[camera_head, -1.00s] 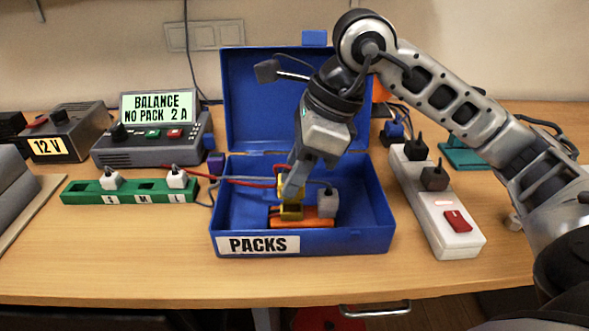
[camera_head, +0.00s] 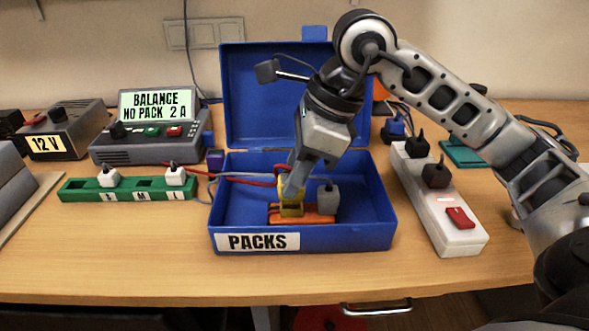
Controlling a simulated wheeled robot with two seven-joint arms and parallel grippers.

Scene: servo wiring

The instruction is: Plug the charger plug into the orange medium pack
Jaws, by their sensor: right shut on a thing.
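The orange medium pack (camera_head: 310,219) lies in the blue box labelled PACKS (camera_head: 345,239). A yellow charger plug (camera_head: 291,206) is at the left part of the pack, upright and low against it. I cannot tell whether it is fully seated. My right gripper (camera_head: 291,193) reaches down into the box and is shut on the yellow plug. A red cable (camera_head: 262,184) runs from the plug to the left over the box wall. A grey plug (camera_head: 327,202) stands at the right end of the pack. My left gripper is not in view.
A charger (camera_head: 152,130) showing "BALANCE NO PACK 2 A" stands behind a green strip (camera_head: 145,187) marked S, M, L with two white plugs. A white power strip (camera_head: 437,205) lies right of the box. The front table is clear.

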